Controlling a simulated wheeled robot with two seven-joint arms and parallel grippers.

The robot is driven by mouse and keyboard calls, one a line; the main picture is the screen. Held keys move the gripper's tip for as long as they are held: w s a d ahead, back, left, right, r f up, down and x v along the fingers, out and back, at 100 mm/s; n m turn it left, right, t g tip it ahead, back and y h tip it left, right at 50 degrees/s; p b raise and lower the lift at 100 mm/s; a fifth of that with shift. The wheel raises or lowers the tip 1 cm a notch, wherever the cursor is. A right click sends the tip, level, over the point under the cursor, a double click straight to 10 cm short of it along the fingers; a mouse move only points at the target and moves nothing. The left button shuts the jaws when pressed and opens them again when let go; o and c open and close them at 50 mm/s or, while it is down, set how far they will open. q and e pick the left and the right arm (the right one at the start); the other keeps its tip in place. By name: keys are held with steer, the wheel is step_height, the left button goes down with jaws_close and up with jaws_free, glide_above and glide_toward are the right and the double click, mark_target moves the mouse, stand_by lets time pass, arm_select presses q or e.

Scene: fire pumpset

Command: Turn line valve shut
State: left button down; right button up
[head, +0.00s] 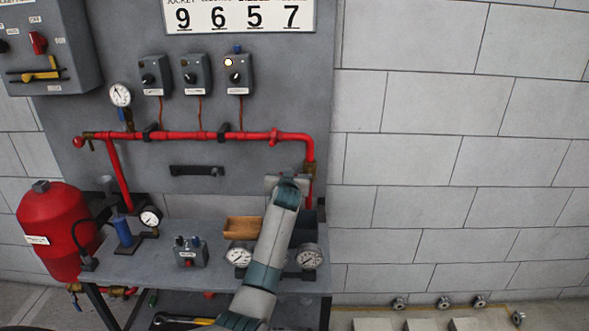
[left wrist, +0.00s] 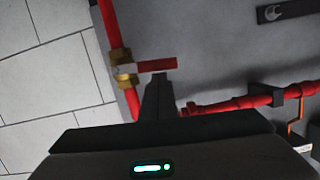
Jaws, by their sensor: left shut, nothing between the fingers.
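The line valve is a brass body (left wrist: 123,75) on a red pipe, with a red lever (left wrist: 157,65) sticking out sideways across the pipe in the left wrist view. In the head view the brass valve (head: 309,169) sits on the pipe's drop at the panel's right edge; its lever is hidden there by my gripper. My left gripper (head: 288,180) is just left of the valve. Its shut, empty fingertips (left wrist: 160,80) end right at the lever's edge in the left wrist view; I cannot tell whether they touch. My right gripper is not in view.
A red pipe (head: 190,136) runs along the grey panel. Below, a bench (head: 150,265) holds gauges (head: 309,257), a wooden tray (head: 242,226) and a small switch box (head: 190,252). A red tank (head: 55,225) stands left. The block wall (head: 450,170) at right is clear.

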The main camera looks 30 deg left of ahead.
arm_select(q)
steer(key=shift+s+a+f+n, duration=0.1)
steer(key=shift+a+f+n, duration=0.1)
steer(key=shift+f+n, duration=0.35)
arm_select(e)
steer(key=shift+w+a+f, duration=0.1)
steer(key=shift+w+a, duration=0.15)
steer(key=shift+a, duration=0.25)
arm_select(q)
steer(key=shift+r, duration=0.25)
